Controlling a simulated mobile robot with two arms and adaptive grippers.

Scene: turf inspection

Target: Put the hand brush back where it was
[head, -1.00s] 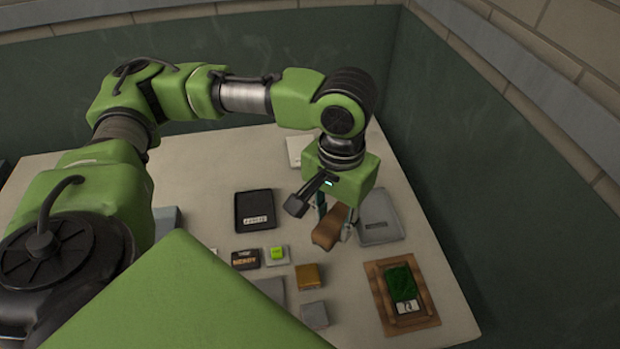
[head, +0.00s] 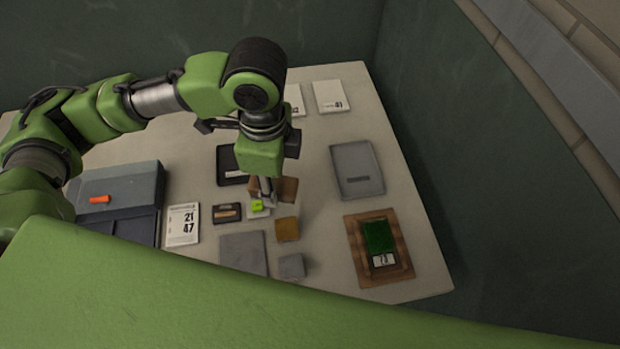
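The hand brush (head: 288,189) shows as a brown wooden-looking piece in the head view. My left gripper (head: 266,196) points down and is closed around its middle. The brush sticks out on both sides of the fingers and appears held above the table; its underside and bristles are hidden. Behind it is a black tray (head: 228,178), partly covered by my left arm. My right gripper is not in view.
Under the gripper are a bright green item (head: 257,206), a dark label block (head: 226,213) and an ochre block (head: 287,229). A turf sample on a brown board (head: 359,272) lies at the right. Number cards (head: 183,224) and a grey-blue case (head: 118,178) are left.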

